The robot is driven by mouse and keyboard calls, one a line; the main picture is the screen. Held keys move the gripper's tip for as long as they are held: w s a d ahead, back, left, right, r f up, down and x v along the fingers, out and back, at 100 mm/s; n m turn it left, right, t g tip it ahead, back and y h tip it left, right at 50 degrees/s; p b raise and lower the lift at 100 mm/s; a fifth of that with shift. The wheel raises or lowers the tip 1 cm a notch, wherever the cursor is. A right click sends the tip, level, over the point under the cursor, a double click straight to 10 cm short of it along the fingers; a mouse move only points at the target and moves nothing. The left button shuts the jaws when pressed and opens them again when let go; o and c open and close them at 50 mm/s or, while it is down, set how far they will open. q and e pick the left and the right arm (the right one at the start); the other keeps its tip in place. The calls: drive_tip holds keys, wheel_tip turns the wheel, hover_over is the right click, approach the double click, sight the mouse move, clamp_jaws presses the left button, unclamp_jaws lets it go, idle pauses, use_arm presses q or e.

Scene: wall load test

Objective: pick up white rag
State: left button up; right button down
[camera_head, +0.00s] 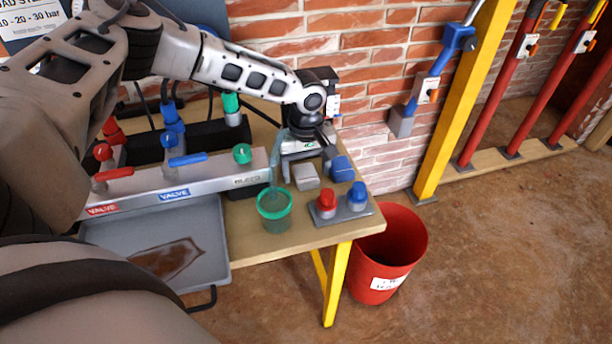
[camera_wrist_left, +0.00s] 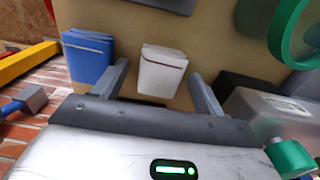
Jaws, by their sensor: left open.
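The white rag (camera_head: 306,177) is a small folded block lying on the wooden table (camera_head: 310,236), toward its right side. It also shows in the left wrist view (camera_wrist_left: 161,75), with a dark red line near one edge. I cannot tell how high the fingers are above the table. My right gripper is not in view.
A blue rag (camera_head: 342,168) lies right of the white one. A green-rimmed clear container (camera_head: 275,212) and a plate with red and blue caps (camera_head: 346,213) stand in front. A valve manifold (camera_head: 195,183) and a grey tray (camera_head: 214,246) are left; a red bin (camera_head: 398,246) stands on the floor.

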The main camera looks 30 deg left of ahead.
use_arm(q)
drive_tip(key=shift+f, duration=0.35)
drive_tip(key=c, duration=1.1)
drive_tip(key=shift+o, duration=0.2)
drive_tip(key=shift+r, duration=0.15)
drive_tip(key=shift+r, duration=0.2)
wheel_tip(320, 180, up, 2)
drive_tip(key=shift+r, duration=0.1)
drive_tip(key=s+d+r+p, duration=0.1)
drive_tip(key=s+d+r, duration=0.6)
drive_tip(key=s+r, duration=0.3)
drive_tip(key=shift+s+d, duration=0.4)
drive_tip(key=shift+s, duration=0.45)
drive_tip(key=shift+r, duration=0.1)
